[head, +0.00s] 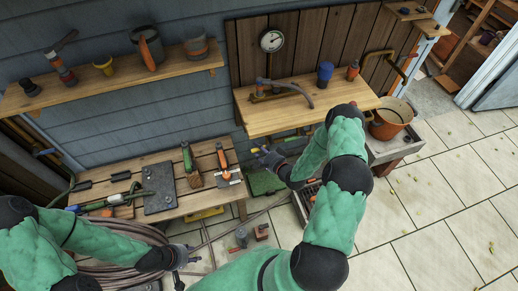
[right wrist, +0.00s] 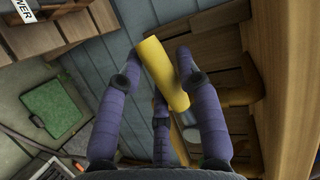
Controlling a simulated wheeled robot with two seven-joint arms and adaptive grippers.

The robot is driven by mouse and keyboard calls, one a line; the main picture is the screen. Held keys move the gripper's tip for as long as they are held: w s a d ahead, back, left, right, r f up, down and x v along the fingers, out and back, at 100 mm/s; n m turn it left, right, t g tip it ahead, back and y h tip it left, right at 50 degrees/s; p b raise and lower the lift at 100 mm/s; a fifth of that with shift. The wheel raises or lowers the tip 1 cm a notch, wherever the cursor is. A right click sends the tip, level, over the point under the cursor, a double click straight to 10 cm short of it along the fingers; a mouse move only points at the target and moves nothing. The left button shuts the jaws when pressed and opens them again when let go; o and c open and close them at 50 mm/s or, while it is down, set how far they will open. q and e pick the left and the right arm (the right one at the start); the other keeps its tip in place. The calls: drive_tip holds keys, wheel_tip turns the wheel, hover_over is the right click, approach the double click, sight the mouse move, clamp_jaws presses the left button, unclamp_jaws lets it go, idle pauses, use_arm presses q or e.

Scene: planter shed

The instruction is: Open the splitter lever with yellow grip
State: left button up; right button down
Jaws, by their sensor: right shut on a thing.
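The yellow grip (right wrist: 165,75) of the splitter lever is a smooth cylinder lying slanted between the purple-grey fingers of my right gripper (right wrist: 160,70). The fingers are shut on it. In the head view my right gripper (head: 268,156) is beside the left end of the upper workbench, and only a bit of yellow shows at its tips. A brass-coloured fitting (right wrist: 238,96) shows behind the grip in the right wrist view; most of the splitter is hidden. My left gripper (head: 184,258) is low over the hose coil, and its finger opening is too small to tell.
The upper workbench (head: 290,117) carries a gauge, a blue cup and an orange-topped item. The lower slatted bench (head: 180,205) holds hand tools and a dark slab. A coiled hose (head: 110,250) lies at lower left. The tiled floor at right is mostly clear.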

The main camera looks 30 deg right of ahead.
drive_tip(key=s+d+f+n+g+h+b, duration=0.1)
drive_tip(key=d+f+n+h, duration=0.3)
drive_tip(key=n, duration=0.4)
drive_tip(key=shift+d+f+g+h+b, duration=0.2)
drive_tip(key=shift+g+h+b, duration=0.15)
drive_tip(key=shift+g+h, duration=0.45)
drive_tip(key=shift+r, duration=0.1)
drive_tip(key=c, duration=0.8)
unclamp_jaws()
drive_tip(key=shift+d, duration=0.1)
drive_tip(key=shift+s, duration=0.1)
drive_tip(key=v, duration=1.1)
drive_tip(key=shift+s+r, duration=0.15)
drive_tip(key=shift+s, duration=0.2)
